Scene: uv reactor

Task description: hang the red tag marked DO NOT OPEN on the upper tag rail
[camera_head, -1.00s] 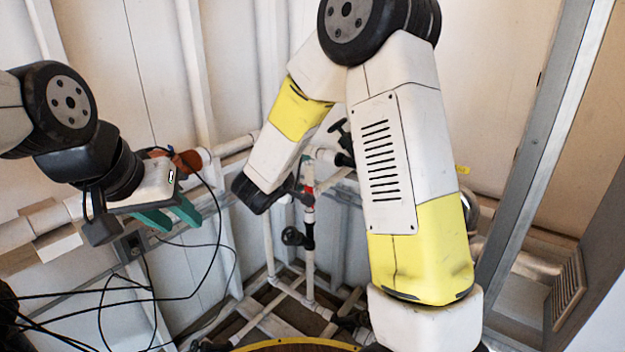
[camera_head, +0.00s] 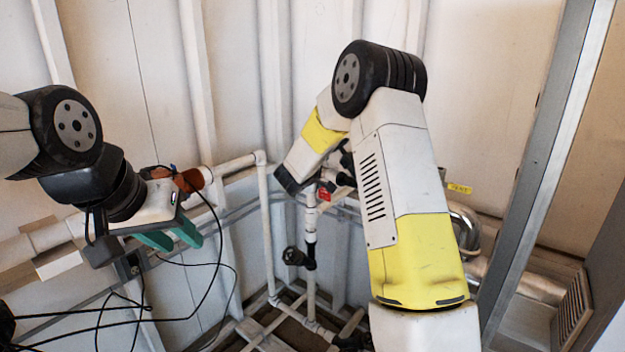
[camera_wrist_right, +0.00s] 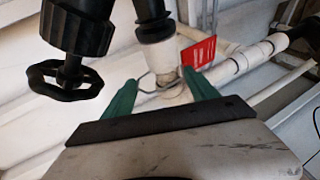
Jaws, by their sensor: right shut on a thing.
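The red tag (camera_wrist_right: 199,52) is at the right fingertip of my right gripper (camera_wrist_right: 160,82) in the right wrist view. My right gripper has green fingers and is shut on the tag; a thin wire loop shows between the fingers. The tag's lettering is unreadable. In the head view the red tag (camera_head: 325,195) is a small patch just right of my right wrist, in front of white pipes; the right fingers are hidden there. My left gripper (camera_head: 172,238) is open and empty at left. I cannot pick out the upper tag rail with certainty.
White pipes (camera_head: 264,205) and a black valve (camera_head: 296,257) stand in the corner. A black handwheel (camera_wrist_right: 66,78) is close left of my right gripper. Black cables (camera_head: 215,270) hang near my left gripper. A metal post (camera_head: 550,150) and yellow label (camera_head: 459,188) are at right.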

